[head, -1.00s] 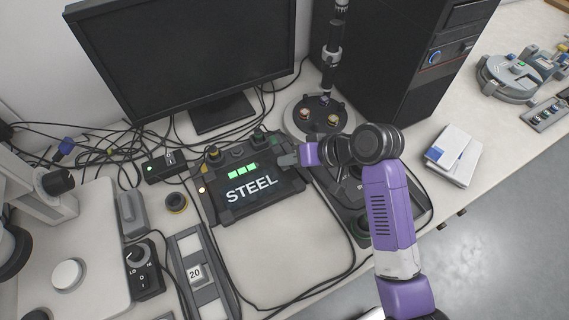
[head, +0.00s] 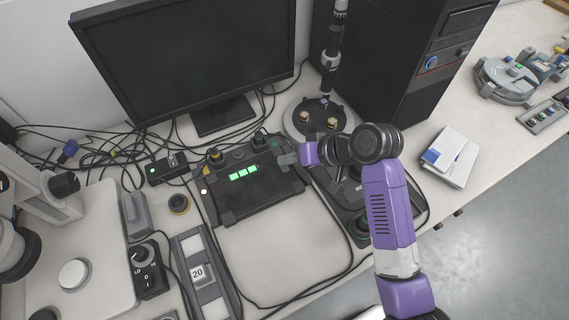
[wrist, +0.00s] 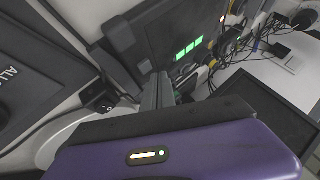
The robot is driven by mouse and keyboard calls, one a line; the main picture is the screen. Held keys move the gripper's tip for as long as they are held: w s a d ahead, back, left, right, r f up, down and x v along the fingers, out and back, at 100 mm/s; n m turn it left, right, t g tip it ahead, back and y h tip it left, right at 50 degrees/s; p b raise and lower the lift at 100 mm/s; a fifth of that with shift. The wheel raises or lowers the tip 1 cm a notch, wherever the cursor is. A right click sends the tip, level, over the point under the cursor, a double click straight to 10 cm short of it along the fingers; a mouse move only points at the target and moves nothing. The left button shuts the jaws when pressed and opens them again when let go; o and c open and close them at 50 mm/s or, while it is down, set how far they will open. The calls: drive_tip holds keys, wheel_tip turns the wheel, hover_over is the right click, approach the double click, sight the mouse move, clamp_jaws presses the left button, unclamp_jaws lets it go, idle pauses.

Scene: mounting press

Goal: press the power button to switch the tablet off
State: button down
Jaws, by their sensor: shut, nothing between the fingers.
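The tablet (head: 262,192) lies in a dark frame in front of the monitor. Its screen is dark with no text, but three green bars glow near its top. A small white light (head: 203,191) shows at its left edge. My gripper (head: 287,159) is shut and empty at the tablet's upper right corner. In the wrist view, the closed fingers (wrist: 158,92) are close to the edge of the tablet (wrist: 165,35). I cannot tell whether they touch it. The power button cannot be made out clearly.
The black monitor (head: 190,55) stands behind, with loose cables around its foot. A round stand (head: 297,124) and a black computer tower (head: 385,60) are behind my gripper. A dial box (head: 148,270) stands at left. The bench in front of the tablet is mostly clear.

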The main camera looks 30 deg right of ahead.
sight(288, 169)
wheel_tip(288, 169, up, 5)
drive_tip(key=p, duration=0.5)
idle(0.4)
idle(0.6)
